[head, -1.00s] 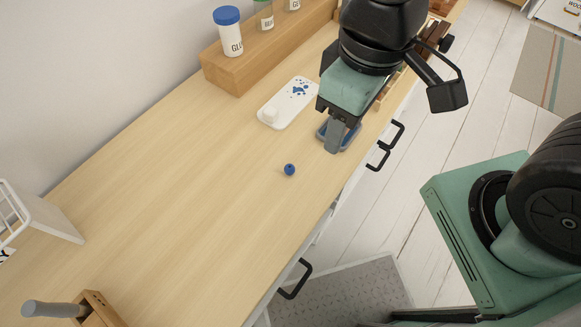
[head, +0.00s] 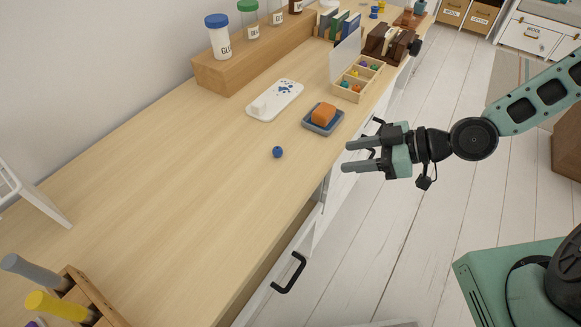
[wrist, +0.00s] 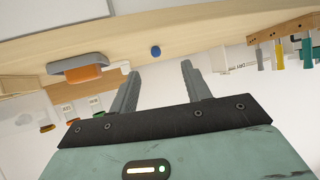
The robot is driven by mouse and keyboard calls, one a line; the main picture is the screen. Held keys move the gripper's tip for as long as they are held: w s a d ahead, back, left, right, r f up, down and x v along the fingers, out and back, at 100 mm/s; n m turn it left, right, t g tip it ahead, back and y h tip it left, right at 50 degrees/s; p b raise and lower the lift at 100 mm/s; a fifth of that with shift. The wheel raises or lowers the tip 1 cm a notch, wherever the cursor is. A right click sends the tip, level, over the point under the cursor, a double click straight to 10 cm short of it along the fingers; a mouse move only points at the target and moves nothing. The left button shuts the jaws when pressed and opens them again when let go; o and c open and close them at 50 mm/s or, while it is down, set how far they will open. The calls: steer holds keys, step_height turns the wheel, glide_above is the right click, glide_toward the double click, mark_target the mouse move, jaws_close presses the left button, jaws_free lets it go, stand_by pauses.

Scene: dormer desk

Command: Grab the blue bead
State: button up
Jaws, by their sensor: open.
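The blue bead (head: 277,152) is a small round ball lying alone on the pale wooden desk top, left of my gripper in the head view. It also shows in the wrist view (wrist: 155,51), beyond and between the fingertips. My gripper (head: 346,157) is open and empty. It is beside the desk's front edge, to the right of the bead and apart from it. In the wrist view the two grey fingers (wrist: 159,72) are spread with nothing between them.
A blue-grey dish (head: 312,128) with an orange block (head: 323,113) sits behind and right of the bead. A white tray (head: 262,113) with blue spots lies behind it. A bead box (head: 349,97) stands farther back. Black drawer handles (head: 289,272) stick out from the desk front. Desk around the bead is clear.

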steer(key=t, duration=0.1)
steer(key=y, duration=0.1)
glide_toward(288, 158)
steer(key=shift+t, duration=0.3)
steer(key=a, duration=0.1)
steer(key=w+a, duration=0.1)
steer(key=a, duration=0.2)
steer(key=shift+w+a, duration=0.1)
steer(key=shift+w, duration=0.2)
steer(key=shift+x, duration=2.55)
steer(key=shift+r, duration=0.1)
jaws_close()
